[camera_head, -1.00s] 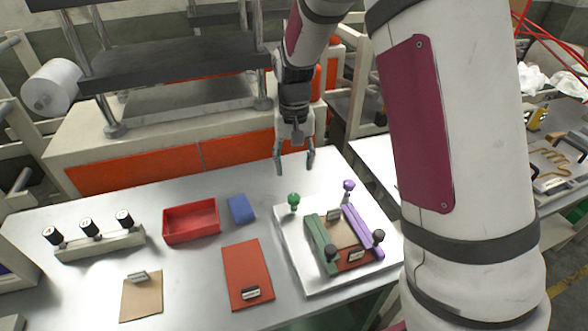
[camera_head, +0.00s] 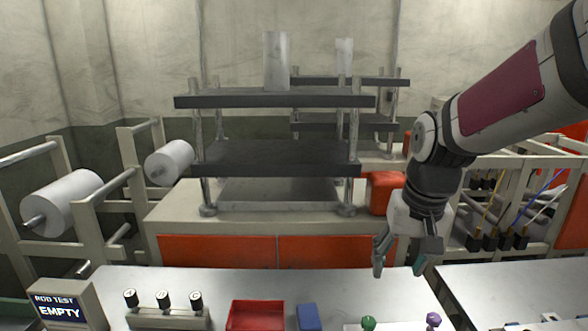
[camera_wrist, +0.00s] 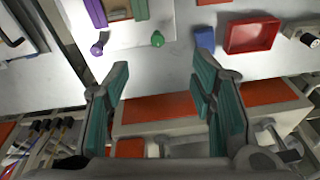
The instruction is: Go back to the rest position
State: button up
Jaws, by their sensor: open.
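My gripper (camera_head: 399,262) is open and empty, above the back part of the metal table (camera_head: 380,288) at the right in the head view. In the wrist view my gripper (camera_wrist: 160,100) shows its two teal-padded fingers spread wide, with nothing between them. A green knob (camera_head: 368,323) and a purple knob (camera_head: 433,319) show at the bottom edge of the head view. They also show in the wrist view, where the green knob (camera_wrist: 158,39) and the purple knob (camera_wrist: 97,50) lie beyond the fingertips.
A red tray (camera_head: 256,316) and a blue block (camera_head: 307,317) lie on the table. A stand with several dark-topped rods (camera_head: 164,303) and a display reading "ROD TEST EMPTY" (camera_head: 62,306) are at left. A machine with dark plates (camera_head: 275,158) and white rolls (camera_head: 68,197) stands behind.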

jog(key=s+r+t, duration=0.1)
jog(key=s+r, duration=0.2)
jog(key=s, duration=0.5)
jog(key=s+r+n+t, duration=0.1)
jog(key=s+r+t, duration=0.1)
jog(key=s, duration=0.7)
jog(key=shift+s+d+r+n, duration=0.15)
jog(key=shift+r+n, duration=0.15)
jog(key=shift+r, duration=0.4)
jog(key=shift+d, duration=0.1)
